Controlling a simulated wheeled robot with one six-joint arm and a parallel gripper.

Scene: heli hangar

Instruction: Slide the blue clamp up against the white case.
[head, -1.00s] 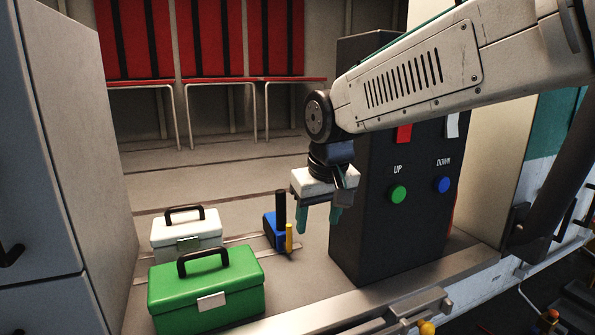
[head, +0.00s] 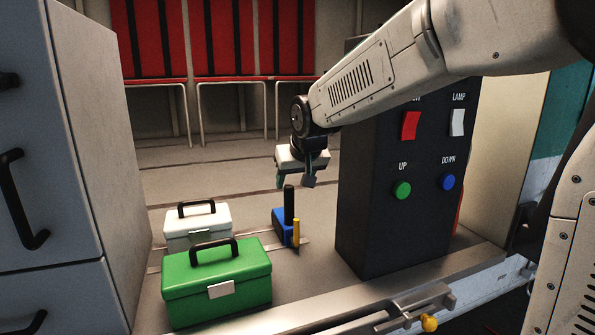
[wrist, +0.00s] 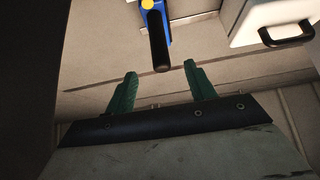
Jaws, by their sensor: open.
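The blue clamp (head: 281,226) stands on the floor, with a black upright post and a yellow handle. It shows in part at the top of the wrist view (wrist: 158,22). The white case (head: 197,222) with a black handle stands to its left, with a gap of bare floor between them. The white case also shows at the upper right of the wrist view (wrist: 272,22). My gripper (head: 295,183) is open and empty, above and behind the clamp in the head view. Its green fingers (wrist: 160,84) are apart, with the black post's end just beyond them in the wrist view.
A green case (head: 217,285) stands in front of the white case. A dark control box (head: 385,215) with buttons and switches stands right of the clamp. A grey cabinet (head: 110,130) rises at the left. Red seats (head: 225,40) line the back wall. Open floor lies behind the clamp.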

